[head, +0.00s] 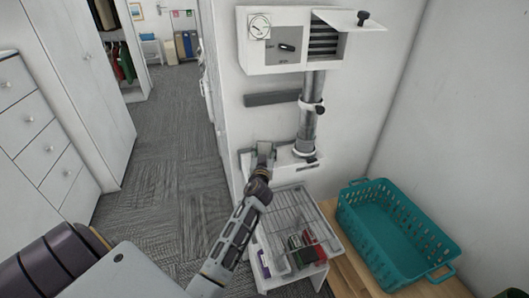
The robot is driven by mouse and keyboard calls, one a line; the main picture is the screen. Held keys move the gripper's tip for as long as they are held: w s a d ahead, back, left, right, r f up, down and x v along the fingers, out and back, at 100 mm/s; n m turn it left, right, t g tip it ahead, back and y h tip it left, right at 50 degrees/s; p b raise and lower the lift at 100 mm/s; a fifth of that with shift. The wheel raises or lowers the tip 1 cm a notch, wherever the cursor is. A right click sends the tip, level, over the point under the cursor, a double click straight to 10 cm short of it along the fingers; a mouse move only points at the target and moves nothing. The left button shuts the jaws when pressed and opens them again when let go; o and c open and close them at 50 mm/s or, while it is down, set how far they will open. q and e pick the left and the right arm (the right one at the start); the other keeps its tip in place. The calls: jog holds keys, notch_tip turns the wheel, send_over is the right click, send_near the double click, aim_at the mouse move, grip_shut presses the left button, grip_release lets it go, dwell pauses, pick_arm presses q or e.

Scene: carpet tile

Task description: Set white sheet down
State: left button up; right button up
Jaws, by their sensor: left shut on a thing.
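My left gripper (263,152) is at the end of the arm that reaches up from the bottom of the head view. It is in front of the white lower wall unit, above a wire rack. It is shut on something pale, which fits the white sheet. The sheet's outline cannot be told apart from the white unit and wall behind it, and the hand hides part of it. Whether the sheet touches the unit cannot be told. My right gripper is not in view.
A wire rack (300,212) over a white tray holding small red and green items stands below the hand. A teal basket (408,226) is on the wooden top at right. A grey pipe (308,122) joins the upper wall box (280,48) to the lower unit. Carpet at left is clear.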

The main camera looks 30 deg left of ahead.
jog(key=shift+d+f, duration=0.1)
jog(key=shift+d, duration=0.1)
pick_arm(q)
jog(key=shift+f, duration=0.1)
jog(key=o, duration=0.7)
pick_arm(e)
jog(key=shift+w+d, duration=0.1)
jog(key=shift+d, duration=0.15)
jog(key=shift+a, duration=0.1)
